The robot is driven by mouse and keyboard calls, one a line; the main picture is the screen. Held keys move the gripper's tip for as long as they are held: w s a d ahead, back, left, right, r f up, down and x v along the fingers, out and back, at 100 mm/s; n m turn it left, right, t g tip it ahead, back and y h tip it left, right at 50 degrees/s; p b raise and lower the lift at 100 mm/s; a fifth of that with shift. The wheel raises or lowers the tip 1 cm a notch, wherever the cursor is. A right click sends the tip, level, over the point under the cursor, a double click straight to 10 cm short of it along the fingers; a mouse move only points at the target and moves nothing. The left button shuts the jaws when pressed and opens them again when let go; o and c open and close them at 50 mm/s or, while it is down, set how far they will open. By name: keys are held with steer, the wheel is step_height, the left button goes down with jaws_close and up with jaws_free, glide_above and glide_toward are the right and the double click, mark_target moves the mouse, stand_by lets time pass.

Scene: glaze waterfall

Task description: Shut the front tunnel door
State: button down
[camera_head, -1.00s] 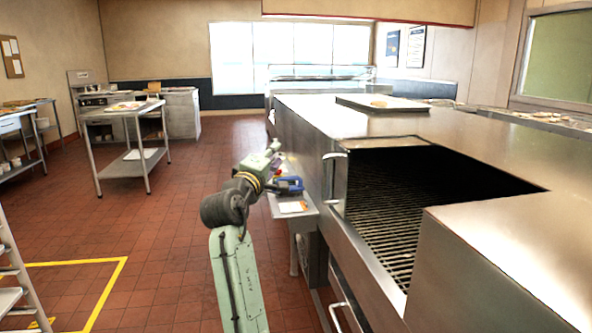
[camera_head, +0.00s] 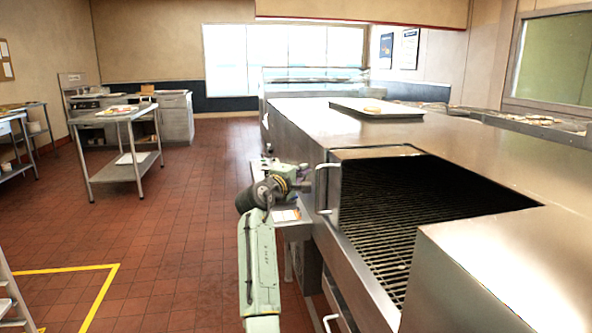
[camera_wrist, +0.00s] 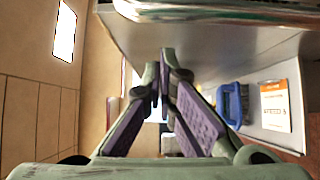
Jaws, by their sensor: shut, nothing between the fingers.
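The long stainless steel tunnel oven (camera_head: 470,160) fills the right of the head view. Its near section is open and shows a dark wire belt (camera_head: 385,215). A steel door panel (camera_head: 333,190) with a pale upright bar handle (camera_head: 321,187) stands at the left edge of this opening. My gripper (camera_head: 303,186) is just left of that handle, and its fingertips are hard to make out there. In the wrist view my gripper (camera_wrist: 158,75) is shut and empty. A shiny bar handle (camera_wrist: 225,13) crosses the top of that view, apart from the fingers.
A small side shelf (camera_head: 297,229) with a paper card is below my gripper. In the wrist view it holds a blue object (camera_wrist: 232,103) and an orange-white card (camera_wrist: 275,106). Another handle (camera_head: 331,322) sits lower on the oven. Red tiled floor (camera_head: 165,230) is clear to the left.

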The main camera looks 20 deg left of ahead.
steer(key=shift+s+d+p, duration=0.55)
steer(key=shift+s+d, duration=0.6)
steer(key=shift+s, duration=0.15)
